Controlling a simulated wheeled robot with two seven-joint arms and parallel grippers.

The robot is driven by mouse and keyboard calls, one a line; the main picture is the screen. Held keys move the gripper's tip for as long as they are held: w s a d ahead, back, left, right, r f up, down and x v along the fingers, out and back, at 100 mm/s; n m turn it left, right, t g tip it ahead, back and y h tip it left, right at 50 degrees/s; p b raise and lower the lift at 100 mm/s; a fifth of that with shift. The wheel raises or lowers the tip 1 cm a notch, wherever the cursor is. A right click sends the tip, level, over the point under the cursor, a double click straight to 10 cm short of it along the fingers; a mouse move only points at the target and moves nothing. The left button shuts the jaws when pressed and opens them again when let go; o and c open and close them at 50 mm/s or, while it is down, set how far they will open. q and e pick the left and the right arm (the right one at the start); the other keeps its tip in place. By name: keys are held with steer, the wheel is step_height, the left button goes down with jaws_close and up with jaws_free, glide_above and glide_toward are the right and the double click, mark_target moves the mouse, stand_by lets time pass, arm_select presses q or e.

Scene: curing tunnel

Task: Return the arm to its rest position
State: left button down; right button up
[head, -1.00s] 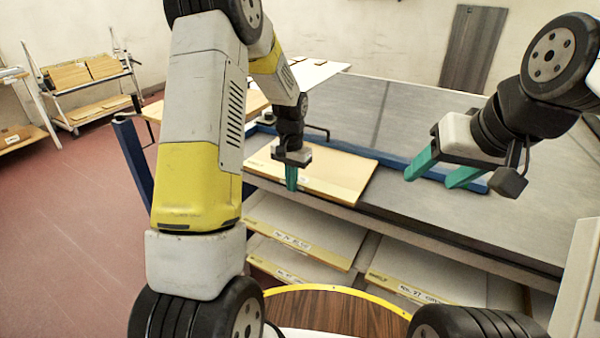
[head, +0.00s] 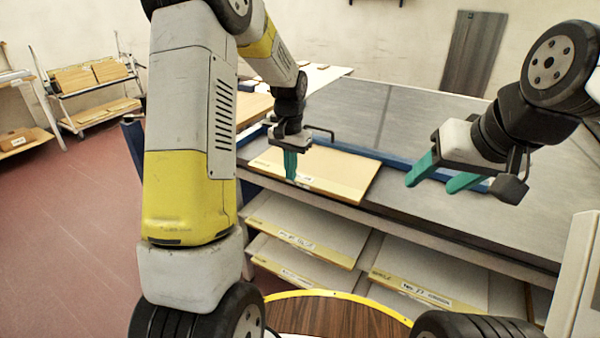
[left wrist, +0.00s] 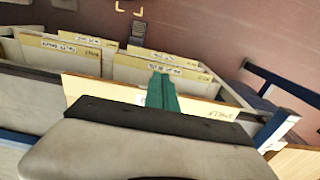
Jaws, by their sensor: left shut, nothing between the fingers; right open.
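My left gripper (head: 290,168) has green fingers pressed together with nothing between them. In the head view it hangs in front of a tan board (head: 335,176) on the grey bench; I cannot tell whether it touches the board. In the left wrist view its shut green fingers (left wrist: 161,92) show in front of the board's labelled edge (left wrist: 85,88). My left arm runs down the left side of the head view. My right gripper (head: 437,178) is open and empty, with its green fingers apart, in front of the right part of the bench.
Shelves below the bench hold several labelled boards (head: 420,286). A blue rail (head: 400,166) runs along the bench. A blue post (head: 134,150) stands at its left end. Red floor (head: 75,195) is clear between.

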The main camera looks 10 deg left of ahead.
arm_select(q)
steer(key=s+r+n+t+h, duration=0.1)
steer(key=s+r+n+t, duration=0.15)
steer(key=s+r, duration=1.05)
steer(key=s+d+r+t+h, duration=0.1)
steer(key=s+r+t, duration=0.2)
steer(key=s, duration=0.9)
step_height(320, 180, up, 2)
steer(key=shift+s+r+n+t, duration=0.1)
steer(key=shift+s+n+t, duration=0.15)
steer(key=shift+n+t, duration=0.15)
